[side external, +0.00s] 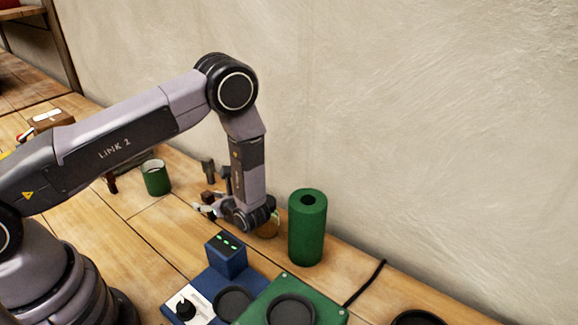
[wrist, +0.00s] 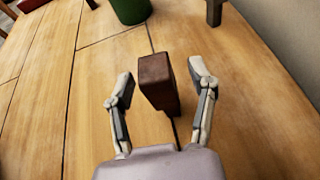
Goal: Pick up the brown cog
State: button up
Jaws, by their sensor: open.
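A brown rectangular block (wrist: 157,82) stands on the wooden table in the wrist view, between the two fingers of my gripper (wrist: 160,76). It looks like a plain block; I see no teeth, and no clear cog shows in either view. The fingers are spread wide, with a gap on each side of the block, and my gripper is empty. In the side external view my gripper (side external: 205,208) is low over the table, and a small dark brown piece (side external: 207,196) shows by its fingers. My wrist hides part of that area.
A green cylinder (side external: 307,230) stands right of my wrist, with an amber-brown object (side external: 268,229) partly hidden beside it. A green cup (side external: 156,178) stands to the left. A blue device (side external: 226,256) and green board (side external: 327,309) lie in front. The wall is behind.

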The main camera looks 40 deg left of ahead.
grip_shut()
jog(key=shift+r, duration=0.1)
